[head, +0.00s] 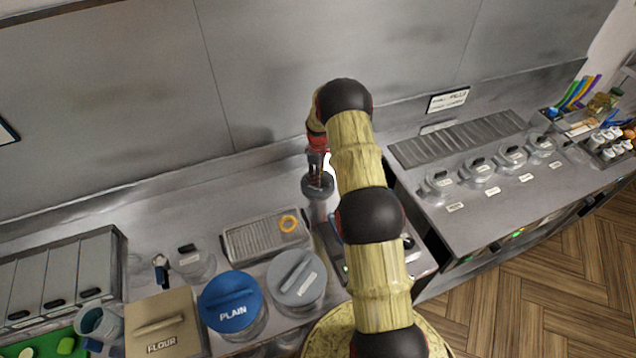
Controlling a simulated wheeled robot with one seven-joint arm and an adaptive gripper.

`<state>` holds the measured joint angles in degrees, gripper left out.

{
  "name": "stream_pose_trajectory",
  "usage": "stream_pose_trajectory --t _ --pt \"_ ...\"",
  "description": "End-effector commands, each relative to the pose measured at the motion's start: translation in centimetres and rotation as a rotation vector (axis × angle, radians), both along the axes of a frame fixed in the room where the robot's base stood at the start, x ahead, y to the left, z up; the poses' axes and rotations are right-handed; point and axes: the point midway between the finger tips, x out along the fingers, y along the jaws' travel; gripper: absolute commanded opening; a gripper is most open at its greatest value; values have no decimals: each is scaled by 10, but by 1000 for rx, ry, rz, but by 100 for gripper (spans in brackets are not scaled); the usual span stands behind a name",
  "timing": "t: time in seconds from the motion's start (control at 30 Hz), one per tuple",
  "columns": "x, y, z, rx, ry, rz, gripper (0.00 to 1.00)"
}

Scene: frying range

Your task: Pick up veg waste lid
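No label reading veg waste is legible. A round grey lid (296,280) with a bar handle and a small unreadable label sits on a container on the left counter. Beside it are a blue lid (231,299) marked PLAIN and a square beige lid (163,328) marked FLOUR. My gripper (318,172) is farther back over the counter, pointing down at a small dark round object (317,188). It is apart from the three lids. Its fingers are too small and dark to tell whether they touch or hold that object.
Grey bins (62,270) fill the far left. Several clear lids (478,172) sit on the right counter. The back wall limits reach.

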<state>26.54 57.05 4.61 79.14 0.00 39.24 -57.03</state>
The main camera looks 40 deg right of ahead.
Motion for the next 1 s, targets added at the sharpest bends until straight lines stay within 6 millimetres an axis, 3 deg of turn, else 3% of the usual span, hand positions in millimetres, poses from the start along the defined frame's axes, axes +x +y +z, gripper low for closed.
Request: stream_pose_trajectory --t 1.0 --pt "0 0 -8 0 -1 0 33"
